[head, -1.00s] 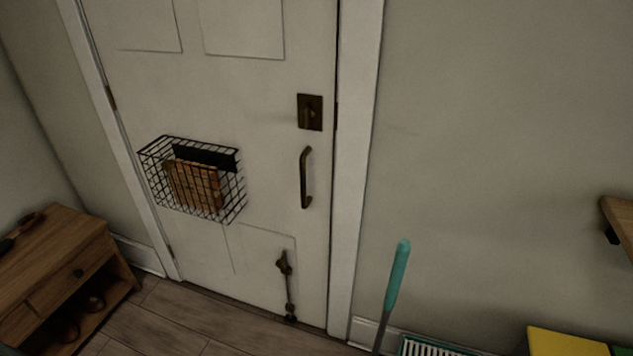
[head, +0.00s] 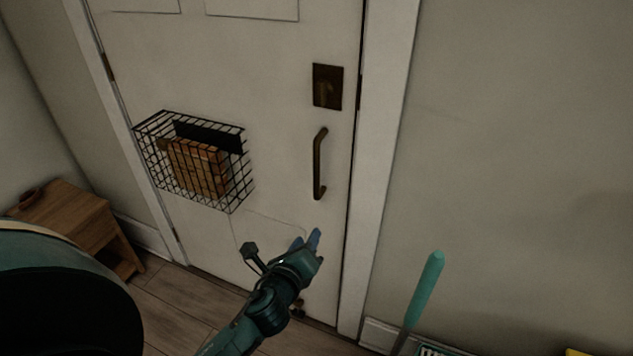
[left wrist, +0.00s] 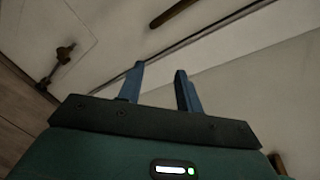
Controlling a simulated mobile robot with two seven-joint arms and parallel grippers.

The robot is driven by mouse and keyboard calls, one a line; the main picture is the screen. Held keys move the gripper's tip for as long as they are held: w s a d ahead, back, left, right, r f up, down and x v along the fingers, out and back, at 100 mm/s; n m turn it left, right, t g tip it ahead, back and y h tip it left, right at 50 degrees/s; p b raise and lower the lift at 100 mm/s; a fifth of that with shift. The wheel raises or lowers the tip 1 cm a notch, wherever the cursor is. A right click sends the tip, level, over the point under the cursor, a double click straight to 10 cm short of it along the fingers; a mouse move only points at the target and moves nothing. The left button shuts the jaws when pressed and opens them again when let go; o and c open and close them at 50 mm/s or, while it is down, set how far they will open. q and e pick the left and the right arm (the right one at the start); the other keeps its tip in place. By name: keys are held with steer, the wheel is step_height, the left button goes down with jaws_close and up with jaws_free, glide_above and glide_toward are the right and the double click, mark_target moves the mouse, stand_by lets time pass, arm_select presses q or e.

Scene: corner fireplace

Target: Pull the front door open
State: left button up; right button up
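The white front door (head: 275,120) stands shut in its frame in the head view, with hinges on its left side. A curved bronze pull handle (head: 319,165) is fixed near its right edge, under a dark lock plate (head: 328,87). My left gripper (head: 314,240) is below the handle and apart from it. In the left wrist view its two blue fingers (left wrist: 158,86) are spread, with nothing between them. The handle's end (left wrist: 172,13) shows at the top of that view. My right gripper is in neither view.
A black wire basket (head: 195,165) holding a package hangs on the door. A wooden cabinet (head: 68,215) stands at the left. A teal-handled tool (head: 424,290) stands right of the door. A door stop (left wrist: 57,65) is low on the door.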

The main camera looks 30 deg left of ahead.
mark_target(316, 175)
arm_select(q)
steer(key=w+a+r+m, duration=0.1)
steer(key=w+a+m, duration=0.1)
steer(key=w, duration=0.3)
steer(key=w+a+r+m+t+y+b, duration=0.1)
steer(key=w+a+r+m, duration=0.1)
steer(key=w, duration=0.4)
steer(key=w+a+r+m+t+b, duration=0.1)
steer(key=w+a+m, duration=0.1)
steer(key=w, duration=0.4)
steer(key=shift+r+m+y, duration=0.35)
steer(key=shift+m+y, duration=0.05)
steer(key=shift+m, duration=0.4)
steer(key=shift+c, duration=0.3)
jaws_close()
